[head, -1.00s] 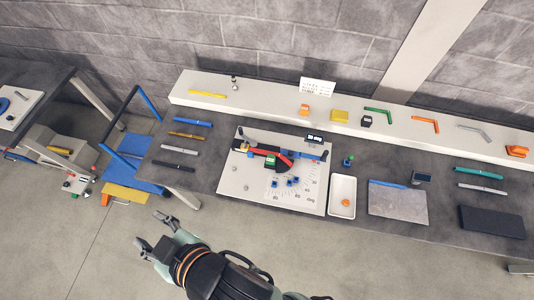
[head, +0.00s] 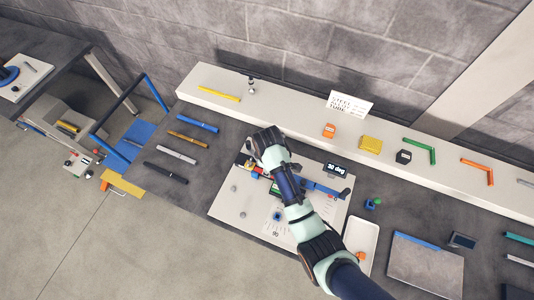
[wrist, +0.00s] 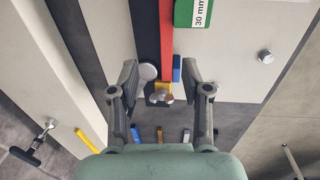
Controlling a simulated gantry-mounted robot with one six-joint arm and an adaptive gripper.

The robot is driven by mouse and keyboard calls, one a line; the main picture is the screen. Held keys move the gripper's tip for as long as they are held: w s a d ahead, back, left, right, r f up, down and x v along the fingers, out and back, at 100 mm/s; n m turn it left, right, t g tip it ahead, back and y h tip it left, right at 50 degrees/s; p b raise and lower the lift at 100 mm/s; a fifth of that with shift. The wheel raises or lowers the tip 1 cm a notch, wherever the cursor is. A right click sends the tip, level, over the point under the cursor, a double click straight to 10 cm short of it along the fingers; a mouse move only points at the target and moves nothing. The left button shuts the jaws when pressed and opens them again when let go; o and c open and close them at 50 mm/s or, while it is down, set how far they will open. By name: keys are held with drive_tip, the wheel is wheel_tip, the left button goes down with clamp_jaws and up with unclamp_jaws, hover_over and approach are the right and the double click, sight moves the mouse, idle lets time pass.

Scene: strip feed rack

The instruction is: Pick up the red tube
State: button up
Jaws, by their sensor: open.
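The red tube (wrist: 168,40) lies in the bending fixture on the white plate (head: 228,207), beside a black bar (wrist: 145,35). In the head view my gripper (head: 268,150) is over the fixture's upper left part.
A green block marked 30 mm (wrist: 194,12) sits right beside the tube. A round grey knob (wrist: 148,71) and a small blue piece (wrist: 177,68) are close to the fingers. A display (head: 337,170) reads 30 deg. Several loose tubes lie left of the plate.

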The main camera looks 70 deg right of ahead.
drive_tip(key=shift+a+f, duration=0.1)
drive_tip(key=shift+a, duration=0.05)
drive_tip(key=shift+a+f, duration=0.1)
drive_tip(key=shift+f, duration=0.85)
drive_tip(key=f, duration=0.3)
drive_tip(key=f+b, duration=0.1)
drive_tip(key=f, duration=0.1)
drive_tip(key=shift+d+f, duration=0.25)
drive_tip(key=shift+f, duration=0.1)
clamp_jaws()
